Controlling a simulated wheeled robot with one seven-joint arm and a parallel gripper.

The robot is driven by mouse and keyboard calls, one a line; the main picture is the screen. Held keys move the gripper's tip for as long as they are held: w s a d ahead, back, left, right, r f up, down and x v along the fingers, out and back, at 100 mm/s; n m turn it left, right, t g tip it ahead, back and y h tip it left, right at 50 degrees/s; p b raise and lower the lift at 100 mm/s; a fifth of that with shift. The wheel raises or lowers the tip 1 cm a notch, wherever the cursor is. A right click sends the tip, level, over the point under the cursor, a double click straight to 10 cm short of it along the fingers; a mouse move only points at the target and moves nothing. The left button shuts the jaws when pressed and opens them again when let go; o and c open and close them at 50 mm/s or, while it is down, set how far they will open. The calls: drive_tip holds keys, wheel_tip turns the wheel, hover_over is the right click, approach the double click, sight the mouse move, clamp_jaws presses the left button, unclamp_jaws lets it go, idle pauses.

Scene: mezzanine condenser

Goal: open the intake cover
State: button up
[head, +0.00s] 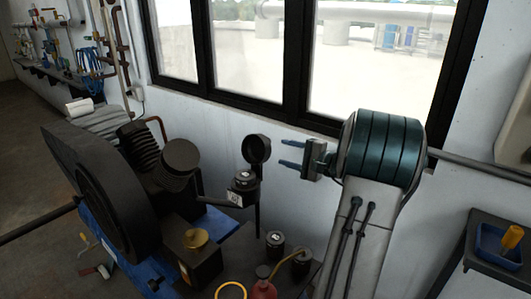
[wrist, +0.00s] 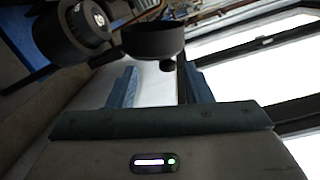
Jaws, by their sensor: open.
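A round black cap (head: 256,148), which looks like the intake cover, stands raised on edge, its hollow side facing the head camera. It is above and behind a black cylinder (head: 243,187) with a pale label. In the wrist view the dark cap (wrist: 152,42) lies just beyond my fingertips, and a round black part (wrist: 72,30) is to its left. My gripper (head: 283,154) is open and empty, its blue fingers pointing left at the cap with a small gap in the picture. In the wrist view the fingers (wrist: 159,76) are apart with nothing between them. Any hinge is too small to make out.
A black compressor with a large flywheel (head: 100,190) stands on a blue base at left. The window (head: 300,60) and white wall are close behind. A shelf with a blue tray (head: 497,248) is at right.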

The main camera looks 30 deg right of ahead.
sight(266, 142)
drive_tip(key=shift+m+t+h, duration=0.5)
drive_tip(key=shift+t, duration=0.1)
drive_tip(key=w, duration=0.7)
drive_tip(key=w+p, duration=0.1)
drive_tip(key=w, duration=0.3)
drive_tip(key=shift+a+f, duration=0.35)
drive_tip(key=shift+a, duration=0.05)
clamp_jaws()
drive_tip(key=shift+f+b, duration=0.1)
drive_tip(key=shift+b, duration=0.25)
